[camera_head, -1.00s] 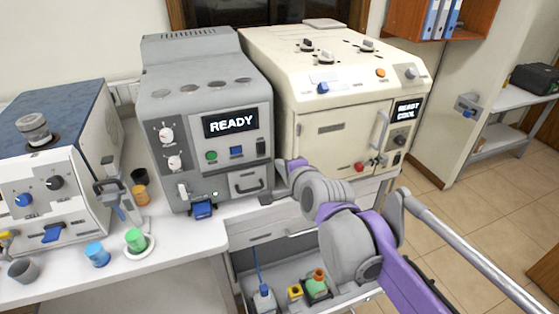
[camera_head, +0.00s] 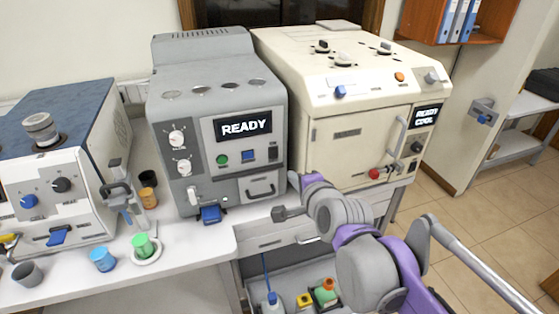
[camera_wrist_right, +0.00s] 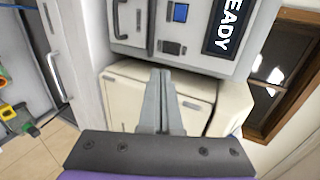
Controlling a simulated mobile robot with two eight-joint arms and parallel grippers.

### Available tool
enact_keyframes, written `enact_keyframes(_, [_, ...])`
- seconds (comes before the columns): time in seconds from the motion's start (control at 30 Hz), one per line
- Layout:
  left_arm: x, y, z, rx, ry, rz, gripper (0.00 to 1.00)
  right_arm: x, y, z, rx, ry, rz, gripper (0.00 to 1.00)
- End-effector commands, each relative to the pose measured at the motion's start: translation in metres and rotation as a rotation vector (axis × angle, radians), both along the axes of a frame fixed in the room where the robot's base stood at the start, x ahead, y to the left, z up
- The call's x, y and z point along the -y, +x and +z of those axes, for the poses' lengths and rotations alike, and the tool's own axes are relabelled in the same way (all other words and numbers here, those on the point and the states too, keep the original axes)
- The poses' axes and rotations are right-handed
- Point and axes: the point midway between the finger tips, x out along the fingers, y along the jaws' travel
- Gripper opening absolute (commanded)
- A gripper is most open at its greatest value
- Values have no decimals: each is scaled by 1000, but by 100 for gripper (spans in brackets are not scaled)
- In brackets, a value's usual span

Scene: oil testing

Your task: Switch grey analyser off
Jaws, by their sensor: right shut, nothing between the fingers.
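The grey analyser (camera_head: 205,75) stands in the middle of the bench with its READY display (camera_head: 243,125) lit. Its front panel has a green button (camera_head: 222,159), a blue button (camera_head: 249,155) and a dark rocker switch (camera_head: 273,153). In the right wrist view the gripper (camera_wrist_right: 162,75) is shut and empty. That view shows the panel sideways, with the blue button (camera_wrist_right: 181,12) and the dark switch (camera_wrist_right: 171,47) beyond the fingertips. My left gripper is out of view.
A cream analyser (camera_head: 340,125) stands close on the right. A blue-topped machine (camera_head: 60,190) stands on the left. Small cups, including a blue one (camera_head: 103,259), sit on the bench front. An open drawer with bottles (camera_head: 326,291) lies below my right arm.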

Motion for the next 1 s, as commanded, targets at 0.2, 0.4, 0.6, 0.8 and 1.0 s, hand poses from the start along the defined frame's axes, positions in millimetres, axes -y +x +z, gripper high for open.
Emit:
enact_keyframes(0.2, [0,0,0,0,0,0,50,-5,16,-7,0,0,0,0])
enact_keyframes(0.4, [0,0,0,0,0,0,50,-15,47,-21,0,0,0,0])
enact_keyframes(0.6, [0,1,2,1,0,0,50,-26,80,-36,0,0,-1,0])
enact_keyframes(0.8, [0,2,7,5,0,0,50,-35,109,-42,1,0,-1,0])
enact_keyframes(1.0, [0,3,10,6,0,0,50,-40,123,-44,0,0,-1,0])
